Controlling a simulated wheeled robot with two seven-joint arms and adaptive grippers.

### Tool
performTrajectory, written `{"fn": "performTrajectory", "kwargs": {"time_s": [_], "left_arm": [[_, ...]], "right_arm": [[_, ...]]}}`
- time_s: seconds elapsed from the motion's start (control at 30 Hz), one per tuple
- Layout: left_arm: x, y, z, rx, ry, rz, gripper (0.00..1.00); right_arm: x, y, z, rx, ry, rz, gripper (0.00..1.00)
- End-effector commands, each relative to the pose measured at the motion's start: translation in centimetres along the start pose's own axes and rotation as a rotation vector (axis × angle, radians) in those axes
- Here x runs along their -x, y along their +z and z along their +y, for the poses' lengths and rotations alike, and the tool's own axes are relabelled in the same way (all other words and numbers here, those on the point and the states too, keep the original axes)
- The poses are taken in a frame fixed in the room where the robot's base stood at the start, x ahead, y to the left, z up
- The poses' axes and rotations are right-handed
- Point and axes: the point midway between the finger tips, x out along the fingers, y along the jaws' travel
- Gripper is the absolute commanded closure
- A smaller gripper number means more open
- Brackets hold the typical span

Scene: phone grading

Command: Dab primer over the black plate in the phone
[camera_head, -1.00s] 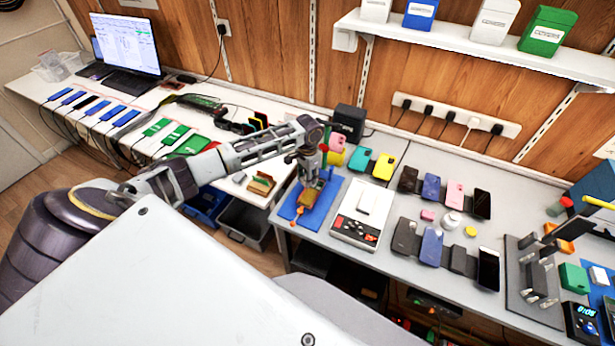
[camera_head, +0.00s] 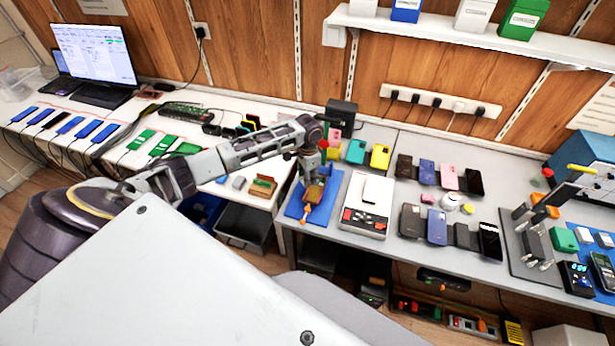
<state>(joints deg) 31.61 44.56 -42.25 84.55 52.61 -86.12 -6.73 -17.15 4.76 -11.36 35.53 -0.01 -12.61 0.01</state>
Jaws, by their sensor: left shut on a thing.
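My left gripper (camera_head: 312,172) points down over the blue mat (camera_head: 337,190) at the left end of the grey bench. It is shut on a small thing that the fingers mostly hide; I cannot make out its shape. Just below the fingers a brown-gold piece (camera_head: 313,194) lies on the mat, with an orange part (camera_head: 306,211) at its near end. It may be the phone in a holder, but it is too small to tell. I cannot make out the black plate, nor whether the held thing touches anything. My right gripper is out of view.
A white device with a dark, red-buttoned panel (camera_head: 364,217) stands just right of the mat. Several phones and cases, such as a black phone (camera_head: 490,241), lie further right. A black box (camera_head: 342,114) stands behind. A laptop (camera_head: 98,62) is far left.

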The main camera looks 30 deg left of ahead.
Motion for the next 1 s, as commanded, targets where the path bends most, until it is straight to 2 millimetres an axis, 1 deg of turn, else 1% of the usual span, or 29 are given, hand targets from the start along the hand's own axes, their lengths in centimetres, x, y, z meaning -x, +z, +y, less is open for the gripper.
{"fn": "performTrajectory", "kwargs": {"time_s": [0.37, 0.6, 1.0], "left_arm": [[0.02, -0.06, 0.05, -0.109, 0.001, 0.003, 0.88], [0.02, -0.08, 0.04, -0.169, 0.001, 0.003, 0.88], [0.02, -0.07, 0.03, -0.189, 0.001, 0.003, 0.88]], "right_arm": [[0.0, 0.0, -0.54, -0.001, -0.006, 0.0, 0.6], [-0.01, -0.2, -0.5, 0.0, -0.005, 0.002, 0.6], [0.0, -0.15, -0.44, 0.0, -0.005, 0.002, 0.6]]}}
